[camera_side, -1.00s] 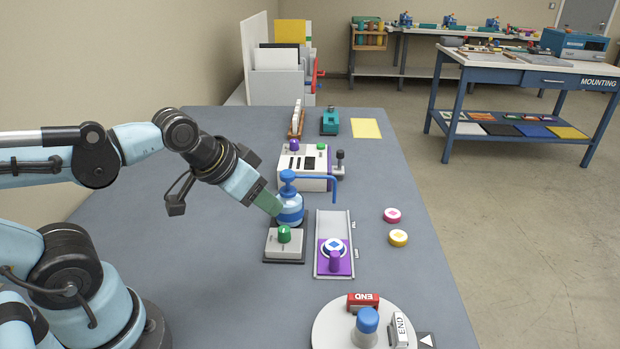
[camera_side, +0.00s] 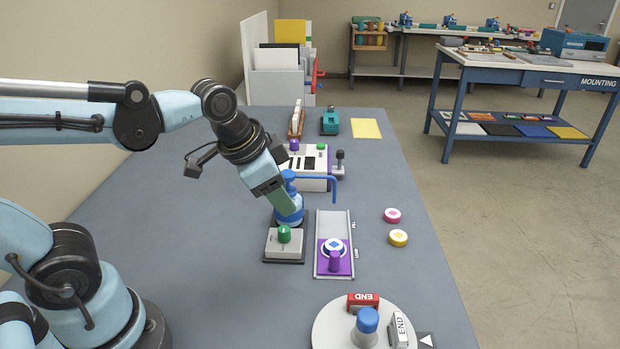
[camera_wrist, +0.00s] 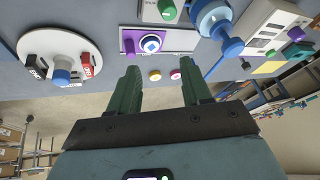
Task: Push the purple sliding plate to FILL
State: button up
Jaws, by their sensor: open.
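The purple sliding plate (camera_side: 321,270) is at the near end of its grey track (camera_side: 335,218) in the side view. It has an upright purple knob (camera_side: 335,262) and carries a white disc with a blue diamond (camera_side: 334,246). Small labels stand along the track's right edge, too small to read. In the wrist view the plate (camera_wrist: 127,34) shows beyond my left finger. My gripper (camera_side: 284,202) points down in front of the blue pump bottle, apart from the plate. In the wrist view my gripper (camera_wrist: 160,78) has its green fingers apart with nothing between them.
The blue pump bottle (camera_side: 291,218) and a grey box with a green knob (camera_side: 284,243) stand left of the track. A turntable (camera_side: 330,331) with END blocks lies nearer. Pink (camera_side: 392,215) and yellow (camera_side: 398,238) discs lie right, with clear table around them.

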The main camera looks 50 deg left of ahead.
aim_at(335, 253)
jog(key=shift+w+d+f+m+g, duration=1.15)
jog(key=shift+w+d+m+g, duration=1.95)
jog(key=shift+m, duration=3.5)
jog(key=shift+t, duration=0.5)
jog(key=f, duration=0.3)
jog(key=d+f, duration=0.1)
jog(key=f, duration=0.7)
jog(key=shift+w+d+f, duration=0.1)
jog(key=shift+d+f, duration=0.05)
jog(key=shift+d, duration=0.1)
grip_shut()
